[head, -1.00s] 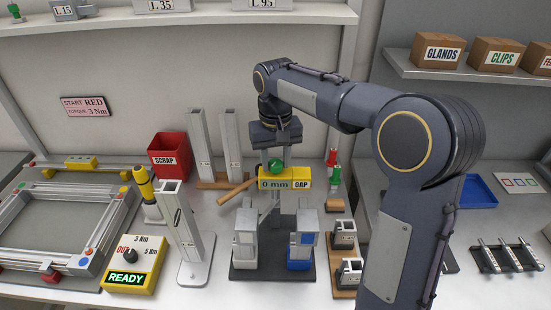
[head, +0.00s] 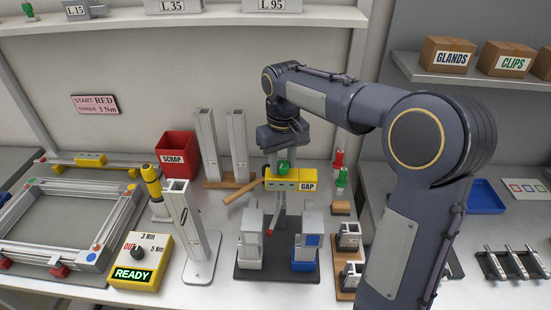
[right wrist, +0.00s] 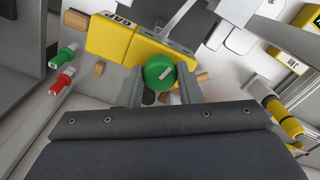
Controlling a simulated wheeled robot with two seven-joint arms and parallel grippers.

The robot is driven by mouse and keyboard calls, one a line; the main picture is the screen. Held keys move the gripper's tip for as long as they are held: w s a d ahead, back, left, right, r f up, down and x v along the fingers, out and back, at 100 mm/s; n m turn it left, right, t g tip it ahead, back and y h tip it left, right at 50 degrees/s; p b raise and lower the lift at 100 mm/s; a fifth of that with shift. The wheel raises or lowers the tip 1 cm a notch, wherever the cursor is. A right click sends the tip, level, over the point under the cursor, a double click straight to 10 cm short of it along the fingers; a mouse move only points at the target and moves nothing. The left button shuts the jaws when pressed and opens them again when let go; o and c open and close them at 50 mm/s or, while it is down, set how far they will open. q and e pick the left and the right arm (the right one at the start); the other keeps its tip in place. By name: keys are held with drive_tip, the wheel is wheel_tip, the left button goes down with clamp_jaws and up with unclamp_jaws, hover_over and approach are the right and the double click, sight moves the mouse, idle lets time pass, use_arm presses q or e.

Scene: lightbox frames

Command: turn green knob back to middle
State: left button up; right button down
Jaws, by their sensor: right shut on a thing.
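The green knob (head: 284,168) sits on top of the yellow box labelled GAP (head: 290,184), at the middle of the bench. My right gripper (head: 283,158) points down over the box and is shut on the knob. In the right wrist view the round green knob (right wrist: 160,72) lies between the two grey fingertips (right wrist: 160,88). A pale line on its face slants up to the right. The yellow box (right wrist: 133,40) shows just beyond it. My left gripper is not in view.
A stand with white and blue clamps (head: 304,252) is in front of the box, with a red-tipped rod (head: 270,232). A wooden handle (head: 241,192) lies left of it. Red and green plungers (head: 341,178) stand right. A tall grey post (head: 188,235) and READY box (head: 140,262) are left.

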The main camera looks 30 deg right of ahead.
drive_tip(key=shift+n+p, duration=0.4)
drive_tip(key=shift+n, duration=1.1)
drive_tip(key=c, duration=1)
unclamp_jaws()
wheel_tip(320, 180, up, 8)
drive_tip(key=shift+f, duration=0.1)
